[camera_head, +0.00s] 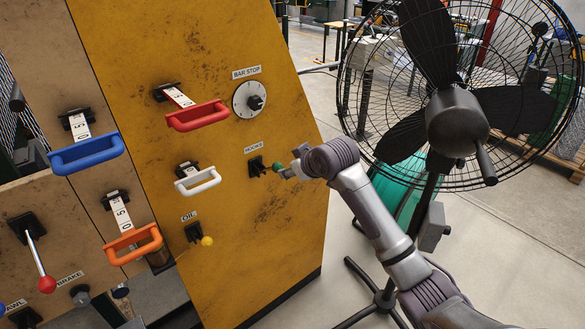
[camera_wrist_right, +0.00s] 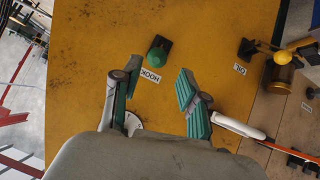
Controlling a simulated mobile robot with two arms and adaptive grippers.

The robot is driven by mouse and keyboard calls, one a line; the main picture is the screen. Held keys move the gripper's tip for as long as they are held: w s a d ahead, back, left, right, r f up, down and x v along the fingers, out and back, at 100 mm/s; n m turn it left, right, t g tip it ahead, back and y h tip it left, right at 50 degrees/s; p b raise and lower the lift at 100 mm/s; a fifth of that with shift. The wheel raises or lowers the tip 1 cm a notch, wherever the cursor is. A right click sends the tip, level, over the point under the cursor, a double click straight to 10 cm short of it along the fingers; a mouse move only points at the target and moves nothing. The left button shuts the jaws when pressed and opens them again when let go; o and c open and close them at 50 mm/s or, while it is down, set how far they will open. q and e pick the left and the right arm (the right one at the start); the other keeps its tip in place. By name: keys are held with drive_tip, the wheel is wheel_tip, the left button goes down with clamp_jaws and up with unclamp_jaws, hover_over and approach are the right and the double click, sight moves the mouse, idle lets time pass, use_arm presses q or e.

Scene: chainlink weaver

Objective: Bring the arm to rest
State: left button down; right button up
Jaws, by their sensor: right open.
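My right gripper (camera_wrist_right: 157,92) is open and empty in the right wrist view, its two teal-padded fingers spread apart. A green knob (camera_wrist_right: 157,54) on a black mount, beside a HOOK label (camera_wrist_right: 150,75), lies beyond the fingertips and appears between them in the picture. In the head view my right arm reaches in from the lower right, and its end is close to the HOOK control's black mount (camera_head: 256,166) on the yellow panel (camera_head: 262,230). The fingers are small and partly hidden there. My left gripper is not in view.
Red (camera_head: 197,116), white (camera_head: 198,181), blue (camera_head: 87,155) and orange (camera_head: 132,245) handles jut from the panels. A BAR STOP dial (camera_head: 249,100), yellow OIL knob (camera_head: 207,241) and red-knobbed lever (camera_head: 47,284) stand out too. A caged fan (camera_head: 457,122) stands right, close behind my arm.

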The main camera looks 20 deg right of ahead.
idle(0.3)
drive_tip(key=s+d+f+m+g+b, duration=0.1)
drive_tip(key=s+f, duration=0.1)
drive_tip(key=f, duration=0.8)
drive_tip(key=s+d+f+m+g, duration=0.1)
drive_tip(key=s+f, duration=0.1)
drive_tip(key=f, duration=0.9)
drive_tip(key=s+d+f+g+h+b, duration=0.1)
drive_tip(key=s+f, duration=0.5)
drive_tip(key=f, duration=0.5)
drive_tip(key=s+f+g+h, duration=0.1)
drive_tip(key=s+f, duration=0.6)
drive_tip(key=f, duration=0.3)
drive_tip(key=s+f+g, duration=0.1)
drive_tip(key=s+f, duration=0.6)
drive_tip(key=s, duration=0.7)
drive_tip(key=s+a+f+g+b, duration=0.1)
drive_tip(key=s+f+g, duration=0.1)
drive_tip(key=s+f, duration=0.6)
drive_tip(key=s+a+f+g+b, duration=0.1)
drive_tip(key=s+f, duration=0.6)
drive_tip(key=s, duration=1.4)
drive_tip(key=shift+s+f+m+g, duration=0.25)
drive_tip(key=shift+f+m+g, duration=0.15)
drive_tip(key=shift+g, duration=0.1)
